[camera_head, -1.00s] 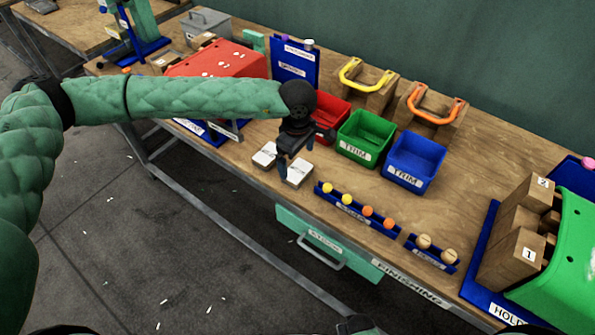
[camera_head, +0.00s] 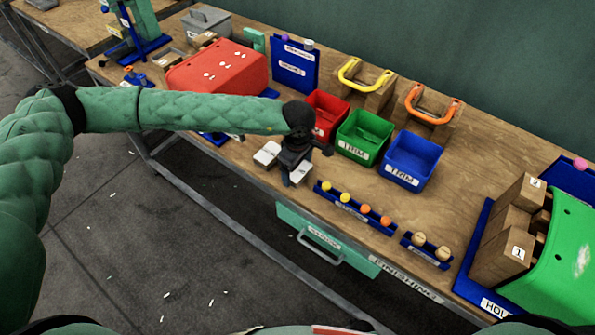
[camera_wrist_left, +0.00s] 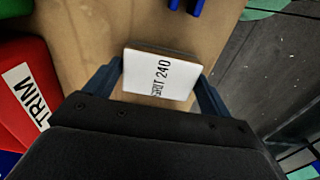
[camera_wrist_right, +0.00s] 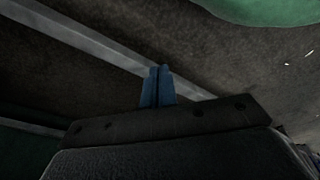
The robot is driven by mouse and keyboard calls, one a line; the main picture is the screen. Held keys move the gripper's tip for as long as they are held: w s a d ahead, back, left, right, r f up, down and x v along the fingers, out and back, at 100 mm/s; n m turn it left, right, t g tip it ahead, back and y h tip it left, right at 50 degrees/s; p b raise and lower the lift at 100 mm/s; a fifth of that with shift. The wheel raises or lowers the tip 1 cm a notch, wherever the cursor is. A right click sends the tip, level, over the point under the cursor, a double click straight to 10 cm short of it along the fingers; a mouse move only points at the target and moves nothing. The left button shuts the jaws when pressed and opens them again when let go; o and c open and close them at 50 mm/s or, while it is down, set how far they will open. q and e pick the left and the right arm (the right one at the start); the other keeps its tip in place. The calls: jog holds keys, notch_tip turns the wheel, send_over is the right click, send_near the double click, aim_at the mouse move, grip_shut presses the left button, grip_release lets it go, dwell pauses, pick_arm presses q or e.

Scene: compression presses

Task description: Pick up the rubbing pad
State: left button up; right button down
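Two white rubbing pads lie near the front edge of the bench, one on the left (camera_head: 267,154) and one on the right (camera_head: 300,174). My left gripper (camera_head: 291,173) is low over the right one and partly hides it. In the left wrist view, a white pad marked GRIT 240 (camera_wrist_left: 160,76) lies between the spread fingers of my left gripper (camera_wrist_left: 161,82). The fingers are close to its two sides; I cannot tell whether they touch it. My right gripper (camera_wrist_right: 158,88) has its fingers together and is empty, away from the pads.
Red (camera_head: 326,112), green (camera_head: 365,135) and blue (camera_head: 414,158) bins stand behind the pads. A blue rack (camera_head: 355,207) with coloured balls is to the right. A red cover (camera_head: 218,68) stands to the left. The bench's front edge is close by.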

aim_at(299, 169)
pick_arm(q)
jog(key=c, duration=0.5)
pick_arm(e)
jog(key=shift+d, duration=0.1)
pick_arm(q)
jog(key=shift+c, duration=0.2)
jog(key=shift+r, duration=0.15)
pick_arm(e)
jog(key=shift+f, duration=0.1)
